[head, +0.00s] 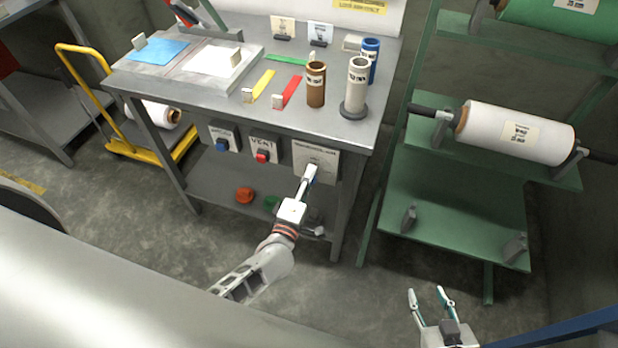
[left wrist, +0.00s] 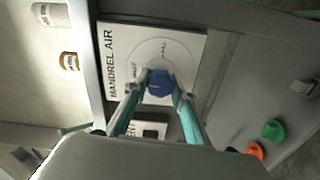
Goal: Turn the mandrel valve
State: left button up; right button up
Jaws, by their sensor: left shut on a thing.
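The mandrel valve is a blue knob (left wrist: 159,83) on a white plate (left wrist: 192,52) marked "MANDREL AIR", with a dial ring printed around the knob. In the head view the plate (head: 328,157) is the rightmost panel under the bench's front edge. My left gripper (left wrist: 159,90) is shut on the blue knob, one finger at each side. In the head view my left gripper (head: 308,172) reaches up to the plate and mostly hides the knob. My right gripper (head: 432,297) is open and empty, low at the right, apart from the bench and the rack.
Panels with a blue button (head: 221,145) and a red "VENT" button (head: 262,157) sit left of the plate. The grey bench (head: 230,108) carries cores, strips and sheets. A green rack (head: 455,205) with film rolls stands at the right. Floor between is clear.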

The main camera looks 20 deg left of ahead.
pick_arm(q)
jog(key=shift+n, duration=0.6)
jog(key=shift+a, duration=0.1)
jog(key=o, duration=1.1)
jog(key=shift+s, duration=0.1)
jog(key=shift+s, duration=0.3)
jog(key=s, duration=1.1)
jog(key=shift+a, duration=0.15)
